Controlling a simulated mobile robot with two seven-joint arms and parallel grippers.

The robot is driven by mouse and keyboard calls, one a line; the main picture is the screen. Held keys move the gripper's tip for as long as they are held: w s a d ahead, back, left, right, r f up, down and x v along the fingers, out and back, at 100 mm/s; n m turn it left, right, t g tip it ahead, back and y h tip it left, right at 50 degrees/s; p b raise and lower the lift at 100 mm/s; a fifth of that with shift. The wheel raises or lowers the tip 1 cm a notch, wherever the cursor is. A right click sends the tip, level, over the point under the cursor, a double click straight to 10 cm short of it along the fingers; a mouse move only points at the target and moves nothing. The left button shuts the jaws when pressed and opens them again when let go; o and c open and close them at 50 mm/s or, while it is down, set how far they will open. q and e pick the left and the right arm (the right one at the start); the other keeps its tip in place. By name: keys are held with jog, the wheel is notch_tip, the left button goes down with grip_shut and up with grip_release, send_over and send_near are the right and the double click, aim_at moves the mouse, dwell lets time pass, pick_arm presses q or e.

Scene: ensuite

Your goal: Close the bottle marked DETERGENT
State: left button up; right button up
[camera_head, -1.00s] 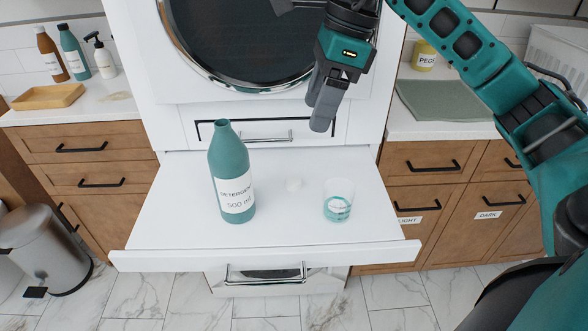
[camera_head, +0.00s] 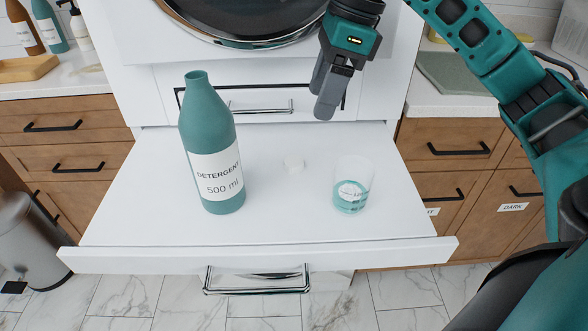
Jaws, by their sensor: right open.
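The teal bottle marked DETERGENT (camera_head: 212,150) stands upright on the white pull-out shelf (camera_head: 265,220), left of the middle. Its neck is open at the top, with no cap on it. My left gripper is not in view.
A front-loading machine (camera_head: 130,40) rises behind. A grey bin (camera_head: 28,240) stands on the floor at left. The shelf is otherwise clear.

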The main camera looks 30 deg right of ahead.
jog(key=b, duration=0.2)
send_over(295, 160)
jog(key=s+d, duration=0.1)
jog(key=d, duration=0.1)
notch_tip(295, 160, down, 7)
jog(key=shift+s+f, duration=0.1)
jog(key=shift+s, duration=0.05)
jog(key=shift+a+f, duration=0.1)
jog(key=shift+f, duration=0.1)
jog(key=x, duration=0.5)
jog(key=shift+a, duration=0.15)
jog(key=c, duration=1.1)
